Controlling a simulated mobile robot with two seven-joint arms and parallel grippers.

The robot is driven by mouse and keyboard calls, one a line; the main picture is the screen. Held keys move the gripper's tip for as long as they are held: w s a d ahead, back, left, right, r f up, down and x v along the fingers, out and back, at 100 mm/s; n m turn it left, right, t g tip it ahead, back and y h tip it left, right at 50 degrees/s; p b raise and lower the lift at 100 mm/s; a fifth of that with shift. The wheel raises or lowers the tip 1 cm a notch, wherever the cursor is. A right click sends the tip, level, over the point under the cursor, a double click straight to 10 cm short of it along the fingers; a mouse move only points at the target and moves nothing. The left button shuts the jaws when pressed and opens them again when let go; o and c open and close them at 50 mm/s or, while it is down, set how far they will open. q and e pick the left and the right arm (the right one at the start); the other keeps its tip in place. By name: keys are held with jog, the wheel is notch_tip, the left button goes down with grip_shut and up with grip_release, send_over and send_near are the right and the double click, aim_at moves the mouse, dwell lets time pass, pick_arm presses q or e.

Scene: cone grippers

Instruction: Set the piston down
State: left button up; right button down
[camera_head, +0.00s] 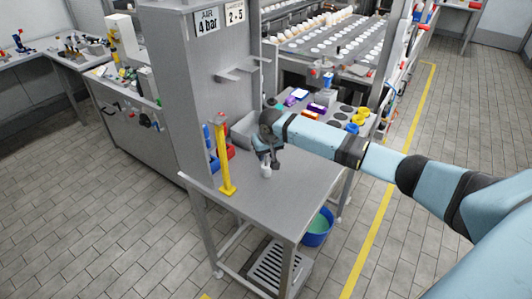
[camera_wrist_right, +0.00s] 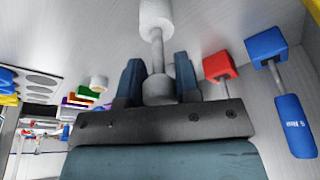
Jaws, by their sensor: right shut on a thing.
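The piston (camera_wrist_right: 157,20) has a white cylindrical end on a thin grey rod, with a rounded grey end sitting between the fingers of my right gripper (camera_wrist_right: 158,82). The fingers are shut on that grey end. In the head view the right gripper (camera_head: 268,156) is over the grey metal table (camera_head: 290,200), and the white end of the piston (camera_head: 266,171) shows just below it. I cannot tell whether the piston touches the tabletop. My left gripper is not in view.
A yellow post (camera_head: 224,158) stands at the table's left edge. Coloured blocks (camera_head: 297,97) lie at the back right. The table's front half is clear. A blue bucket (camera_head: 318,230) stands below.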

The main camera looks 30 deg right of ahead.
jog(key=c, duration=0.8)
grip_release()
jog(key=shift+f, duration=0.1)
